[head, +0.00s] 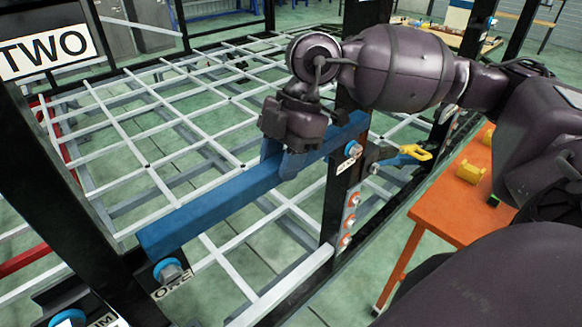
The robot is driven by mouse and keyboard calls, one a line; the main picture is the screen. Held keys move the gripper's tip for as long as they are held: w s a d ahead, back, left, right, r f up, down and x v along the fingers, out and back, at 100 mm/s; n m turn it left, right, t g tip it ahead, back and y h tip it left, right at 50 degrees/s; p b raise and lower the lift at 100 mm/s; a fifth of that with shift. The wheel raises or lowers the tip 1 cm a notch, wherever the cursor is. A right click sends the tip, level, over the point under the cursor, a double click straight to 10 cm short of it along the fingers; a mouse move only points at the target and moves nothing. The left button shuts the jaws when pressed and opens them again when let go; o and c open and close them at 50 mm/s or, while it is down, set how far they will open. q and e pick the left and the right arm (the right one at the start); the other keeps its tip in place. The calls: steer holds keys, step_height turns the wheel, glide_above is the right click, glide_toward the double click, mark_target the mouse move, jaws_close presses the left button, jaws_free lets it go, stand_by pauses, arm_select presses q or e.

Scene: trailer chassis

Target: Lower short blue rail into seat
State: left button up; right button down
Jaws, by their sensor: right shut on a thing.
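The short blue rail (215,205) spans diagonally from lower left to upper right across the black frame. My right gripper (286,163) comes down from above and is shut on the rail, right of its middle. My left gripper is out of view.
A white lattice (150,165) fills the space behind the rail. An orange table (455,215) with yellow blocks (470,172) stands at the right. A yellow-handled tool (412,152) is near the right post. A "TWO" sign (45,52) hangs at upper left.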

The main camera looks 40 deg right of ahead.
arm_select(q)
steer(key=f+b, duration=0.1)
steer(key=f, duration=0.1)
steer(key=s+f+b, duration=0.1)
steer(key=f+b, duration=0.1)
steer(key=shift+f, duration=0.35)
arm_select(e)
steer(key=w+f, duration=0.4)
steer(key=f, duration=0.3)
steer(key=shift+w+a, duration=0.35)
steer(key=shift+w, duration=0.05)
arm_select(q)
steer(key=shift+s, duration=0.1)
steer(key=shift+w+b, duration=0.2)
steer(key=shift+b, duration=0.1)
arm_select(e)
steer(key=shift+f, duration=0.35)
steer(key=c, duration=0.6)
jaws_free()
steer(key=shift+f, duration=0.1)
